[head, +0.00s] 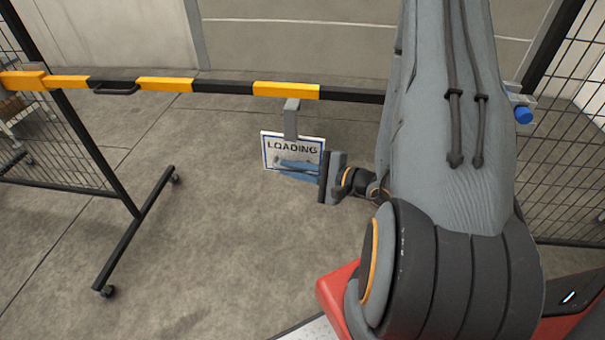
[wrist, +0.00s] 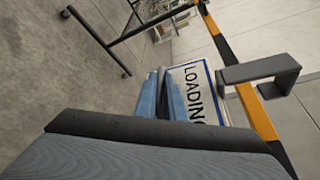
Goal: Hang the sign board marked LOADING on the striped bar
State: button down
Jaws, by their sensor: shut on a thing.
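The white sign board (head: 273,157) has a blue border and the word LOADING, with a flat grey hook (head: 291,120) rising from its top. My gripper (head: 300,170) is shut on the board's lower right part, and its blue fingers cover some of it. The striped bar (head: 286,90) is yellow and black. In the head view the hook's top overlaps the bar's lower edge, in front of a yellow section. In the wrist view the hook (wrist: 258,70) crosses in front of the bar (wrist: 257,112), its bent end beside it. I cannot tell whether it touches the bar.
A black wheeled stand (head: 135,210) with mesh is at the left. A dark handle (head: 116,88) is on the bar's left part. Mesh fencing (head: 570,150) and a blue knob (head: 523,115) are at the right. The floor below the sign is clear.

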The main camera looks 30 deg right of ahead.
jog(key=s+d+r, duration=0.2)
jog(key=s, duration=0.3)
jog(key=w+d+f+b, duration=0.1)
jog(key=w+d, duration=0.3)
jog(key=w, duration=0.2)
jog(key=w+d+f+b, duration=0.1)
jog(key=w+d+b, duration=0.1)
jog(key=w+d, duration=0.2)
jog(key=shift+w+d+f+n+g+y, duration=0.2)
jog(key=shift+w+d+n+g+y, duration=0.15)
jog(key=shift+w, duration=1.1)
jog(key=shift+a, duration=0.1)
dwell(0.4)
jog(key=c, duration=1.8)
grip_release()
jog(key=shift+o, duration=0.2)
